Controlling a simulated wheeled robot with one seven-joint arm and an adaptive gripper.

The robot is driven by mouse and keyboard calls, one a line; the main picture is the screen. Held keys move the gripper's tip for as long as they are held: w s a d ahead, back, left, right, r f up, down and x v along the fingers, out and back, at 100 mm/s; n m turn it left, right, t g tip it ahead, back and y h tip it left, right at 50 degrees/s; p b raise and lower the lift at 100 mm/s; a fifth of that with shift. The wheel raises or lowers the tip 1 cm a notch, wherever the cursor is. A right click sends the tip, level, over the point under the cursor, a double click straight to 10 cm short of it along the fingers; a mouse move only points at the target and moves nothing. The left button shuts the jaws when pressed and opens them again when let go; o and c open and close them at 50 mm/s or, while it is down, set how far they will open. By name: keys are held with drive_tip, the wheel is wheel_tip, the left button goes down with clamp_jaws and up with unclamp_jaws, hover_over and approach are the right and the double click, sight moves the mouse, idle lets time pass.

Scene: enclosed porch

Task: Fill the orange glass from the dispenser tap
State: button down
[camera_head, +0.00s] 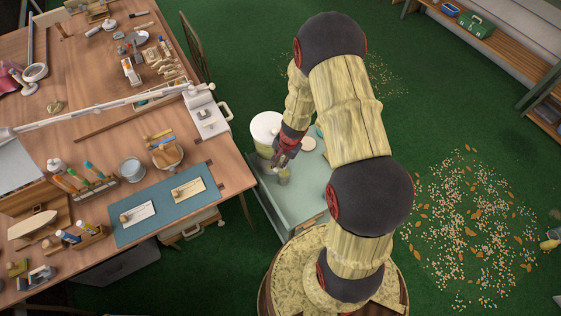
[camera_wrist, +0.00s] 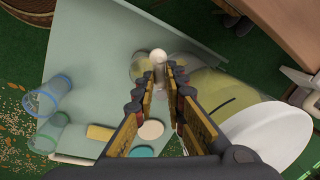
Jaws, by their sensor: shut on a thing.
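The dispenser (camera_head: 266,128) is a pale yellow container with a white lid on the teal stand. In the wrist view the dispenser (camera_wrist: 235,92) fills the right side. My gripper (camera_head: 280,158) is beside its front; in the wrist view my gripper (camera_wrist: 165,73) has its fingers close together at the tap, which has a white round knob (camera_wrist: 158,55). The fingers hide most of the tap. The glass (camera_head: 284,178), a see-through yellowish-olive tumbler, stands below my gripper. The glass (camera_wrist: 140,66) shows partly behind the knob. Its fill level cannot be told.
A cluttered wooden workbench (camera_head: 120,140) stands to the left. Scattered pellets (camera_head: 465,205) lie on the green floor at right.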

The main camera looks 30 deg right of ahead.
drive_tip(key=m, duration=0.1)
drive_tip(key=m+p, duration=0.1)
drive_tip(key=m, duration=0.1)
drive_tip(key=shift+w+a+r, duration=0.1)
drive_tip(key=shift+w+a, duration=0.15)
drive_tip(key=shift+w, duration=0.15)
drive_tip(key=shift+w+m+h+p, duration=0.25)
drive_tip(key=shift+m+p, duration=0.3)
drive_tip(key=shift+m, duration=0.15)
drive_tip(key=shift+w+m+h+p, duration=0.1)
drive_tip(key=shift+m+h+p, duration=0.15)
drive_tip(key=shift+m+p, duration=0.35)
drive_tip(key=c, duration=2)
unclamp_jaws()
drive_tip(key=shift+o, duration=0.8)
wheel_tip(320, 180, up, 12)
drive_tip(key=s, duration=0.2)
drive_tip(key=shift+s+f, duration=0.2)
drive_tip(key=shift+f, duration=0.05)
